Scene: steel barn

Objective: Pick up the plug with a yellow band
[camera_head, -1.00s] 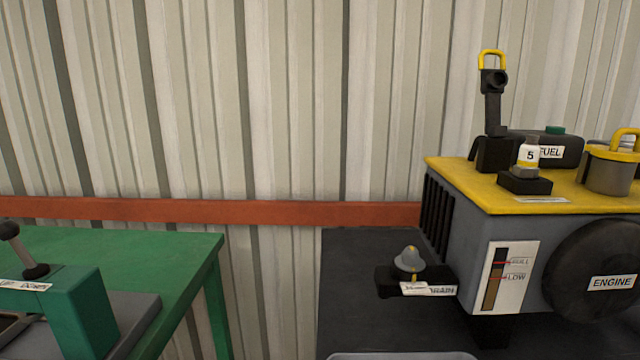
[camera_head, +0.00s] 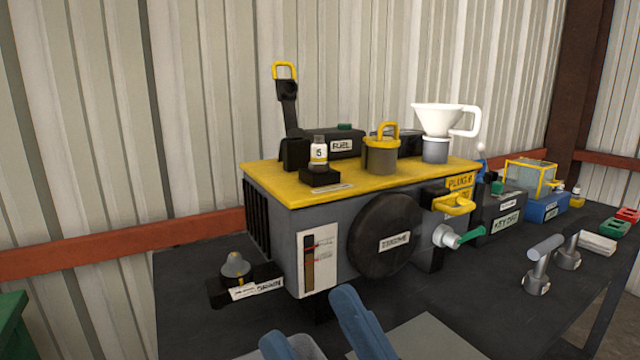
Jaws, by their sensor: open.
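A grey dome-shaped plug (camera_head: 236,266) sits on the black drain block (camera_head: 262,285) at the lower left of the engine. It shows a small yellowish mark low on its front, but I cannot tell if this is a full band. Two grey T-shaped pieces, one nearer (camera_head: 540,266) and one farther (camera_head: 568,252), stand on the bench at the right; I see no clear yellow band on them. My gripper (camera_head: 308,318) shows as two blue fingers at the bottom edge. It is open, with nothing seen between the fingers, in front of the engine and right of the dome plug.
The engine (camera_head: 280,235) with its yellow top fills the middle. A white funnel (camera_head: 440,120), a yellow-handled cap (camera_head: 381,155) and a small bottle (camera_head: 319,153) stand on it. The dark bench (camera_head: 475,310) has boxes at the back right. Its front right is partly clear.

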